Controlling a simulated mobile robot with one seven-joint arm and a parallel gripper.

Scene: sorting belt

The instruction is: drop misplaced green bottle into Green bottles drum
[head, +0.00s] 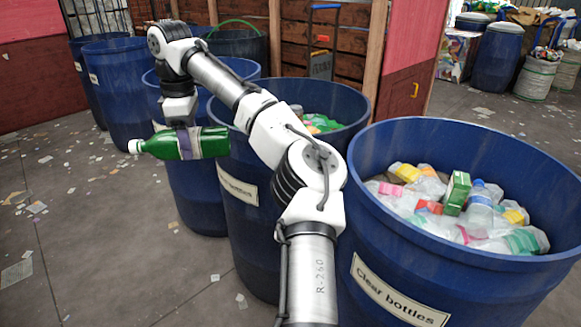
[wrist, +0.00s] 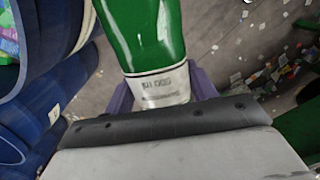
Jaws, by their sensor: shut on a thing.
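My gripper (head: 187,140) is shut around the middle of a green bottle (head: 214,142). The bottle lies nearly level, its white cap to the left, in front of the blue drums and clear of the floor. In the wrist view the green bottle (wrist: 150,35) with a pale label band shows beyond the gripper's purple fingers. A blue drum (head: 240,222) with a label ending in "bottles" stands behind my arm, with green items inside; this looks like the Green bottles drum, its label partly unreadable. My arm hides part of its opening.
The Clear bottles drum (head: 375,262) stands at right, holding clear bottles, cartons and a green box (head: 456,193). More blue drums (head: 118,100) stand behind at left. The littered floor (head: 90,235) is open at front left.

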